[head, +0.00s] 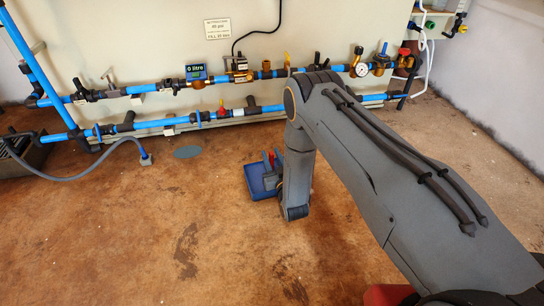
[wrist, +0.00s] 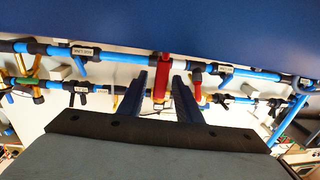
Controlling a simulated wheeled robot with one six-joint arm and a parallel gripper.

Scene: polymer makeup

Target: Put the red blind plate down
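The red blind plate (wrist: 162,72) shows in the wrist view as a narrow red strip, edge-on, between my two fingers. Its end meets the edge of a blue surface. My gripper (wrist: 161,85) has its fingers apart, with a visible gap on each side of the red strip. In the head view my gripper (head: 272,172) is low over a blue tray (head: 256,183) on the floor, and a small red part (head: 268,158) shows beside the fingers. My gripper hides part of the tray, so I cannot tell exactly how the plate rests.
Blue pipework (head: 150,88) with gauges and valves runs along the pale wall panel (head: 140,45) behind the tray. A grey hose (head: 80,177) lies on the floor at left. The brown floor (head: 150,235) in front is clear.

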